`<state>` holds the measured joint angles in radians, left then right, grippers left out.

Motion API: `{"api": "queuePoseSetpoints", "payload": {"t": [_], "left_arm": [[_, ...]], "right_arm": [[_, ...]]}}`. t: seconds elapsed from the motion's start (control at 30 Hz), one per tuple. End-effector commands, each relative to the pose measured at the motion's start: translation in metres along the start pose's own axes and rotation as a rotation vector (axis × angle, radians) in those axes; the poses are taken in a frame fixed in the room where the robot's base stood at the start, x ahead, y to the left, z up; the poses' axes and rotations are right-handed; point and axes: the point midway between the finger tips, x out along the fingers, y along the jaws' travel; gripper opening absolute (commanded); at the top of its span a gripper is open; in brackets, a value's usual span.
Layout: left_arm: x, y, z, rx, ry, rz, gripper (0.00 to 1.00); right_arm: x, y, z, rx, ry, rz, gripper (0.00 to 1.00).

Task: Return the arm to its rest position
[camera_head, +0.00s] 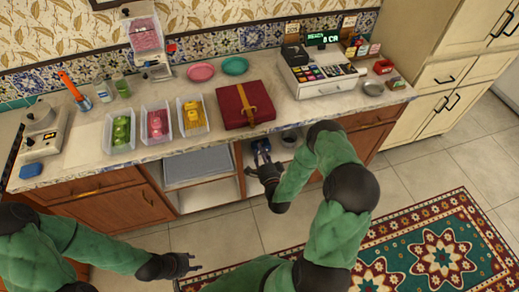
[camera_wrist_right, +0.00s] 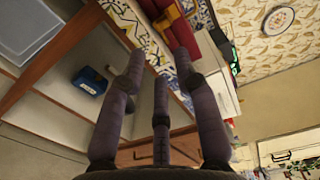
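My right gripper (camera_head: 258,165) is in front of the open cabinet shelf below the counter. In the right wrist view its fingers (camera_wrist_right: 160,65) are spread apart with nothing between them, so it is open and empty. A small blue box (camera_wrist_right: 90,80) sits on the shelf, apart from the fingers in that view; in the head view a blue thing (camera_head: 261,147) shows just beyond the fingers. My left gripper (camera_head: 190,264) is low over the floor in front of the cabinets, empty, its fingers seeming apart.
The counter above holds a red box (camera_head: 245,104), trays of coloured packets (camera_head: 157,122), a cash register (camera_head: 321,77) and plates (camera_head: 235,66). The patterned rug (camera_head: 405,240) and floor are clear.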

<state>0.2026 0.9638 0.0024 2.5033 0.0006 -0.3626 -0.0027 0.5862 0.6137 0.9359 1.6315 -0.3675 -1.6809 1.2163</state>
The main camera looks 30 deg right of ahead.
Motion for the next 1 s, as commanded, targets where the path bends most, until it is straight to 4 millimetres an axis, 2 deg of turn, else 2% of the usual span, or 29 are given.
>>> {"api": "queuePoseSetpoints", "payload": {"t": [0.47, 0.57, 0.67, 0.77, 0.87, 0.97, 1.0], "left_arm": [[0.0, 0.0, 0.0, 0.0, 0.0, 0.0, 0.4], [0.003, -0.001, 0.0, 0.0, 0.0, 0.0, 0.4], [0.007, -0.002, 0.0, 0.0, 0.0, 0.0, 0.4], [0.012, -0.004, 0.0, 0.0, 0.0, 0.0, 0.4], [0.017, -0.006, -0.001, 0.0, 0.0, 0.0, 0.4], [0.022, -0.008, -0.001, 0.0, 0.0, 0.0, 0.4], [0.024, -0.009, -0.001, 0.0, 0.0, 0.0, 0.4]], "right_arm": [[0.001, 0.002, 0.001, -0.006, -0.003, 0.008, 0.31], [0.001, 0.014, 0.012, -0.05, -0.031, 0.07, 0.31], [-0.003, 0.039, 0.034, -0.154, -0.101, 0.201, 0.31], [-0.019, 0.073, 0.065, -0.304, -0.227, 0.375, 0.31], [-0.049, 0.103, 0.094, -0.46, -0.391, 0.542, 0.31], [-0.09, 0.127, 0.12, -0.606, -0.585, 0.685, 0.31], [-0.11, 0.134, 0.129, -0.661, -0.671, 0.735, 0.31]]}}
